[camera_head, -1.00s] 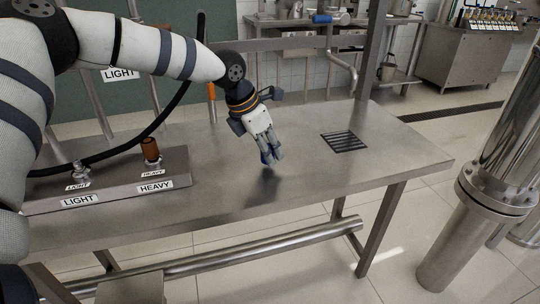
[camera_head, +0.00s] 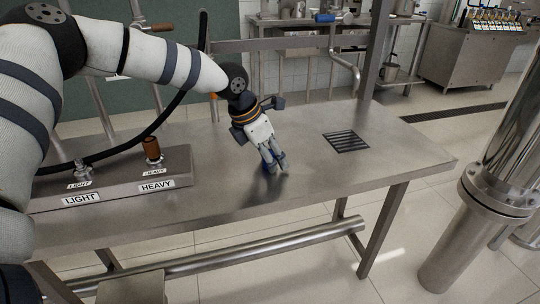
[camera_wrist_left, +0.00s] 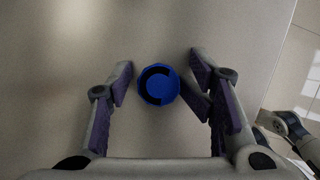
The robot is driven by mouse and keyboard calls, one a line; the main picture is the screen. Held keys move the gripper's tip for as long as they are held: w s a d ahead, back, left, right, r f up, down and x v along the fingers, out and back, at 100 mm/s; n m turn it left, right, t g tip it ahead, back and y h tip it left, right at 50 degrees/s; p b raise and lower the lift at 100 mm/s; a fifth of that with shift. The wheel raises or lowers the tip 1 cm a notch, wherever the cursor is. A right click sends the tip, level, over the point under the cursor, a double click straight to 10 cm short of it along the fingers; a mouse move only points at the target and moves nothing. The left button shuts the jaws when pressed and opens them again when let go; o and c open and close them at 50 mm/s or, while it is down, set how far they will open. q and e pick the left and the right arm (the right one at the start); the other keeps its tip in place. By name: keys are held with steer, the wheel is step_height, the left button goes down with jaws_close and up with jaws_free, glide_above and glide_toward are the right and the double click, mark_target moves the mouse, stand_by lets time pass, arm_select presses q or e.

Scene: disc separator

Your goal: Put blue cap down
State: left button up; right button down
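The blue cap (camera_wrist_left: 158,86) sits between the spread fingers of my left gripper (camera_wrist_left: 161,78) in the left wrist view, with a gap on the left and a narrower one on the right. In the head view, my left gripper (camera_head: 276,167) points down at the middle of the steel table (camera_head: 330,185). A little of the blue cap (camera_head: 266,166) shows by its fingertips, low at the tabletop; the fingers hide the rest. The left gripper is open and appears not to press on the cap. My right gripper does not show in the head view.
A steel block (camera_head: 105,190) with LIGHT and HEAVY labels and a brown-topped outlet (camera_head: 152,148) stands left of the gripper. A slotted drain (camera_head: 345,141) lies to the right. The tabletop between them and toward the front edge is clear.

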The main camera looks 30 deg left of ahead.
arm_select(q)
steer(key=p+v, duration=0.2)
steer(key=v, duration=1.1)
steer(key=shift+w, duration=0.2)
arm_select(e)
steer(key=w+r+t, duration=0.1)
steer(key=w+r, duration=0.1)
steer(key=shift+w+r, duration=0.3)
arm_select(q)
steer(key=shift+d, duration=0.1)
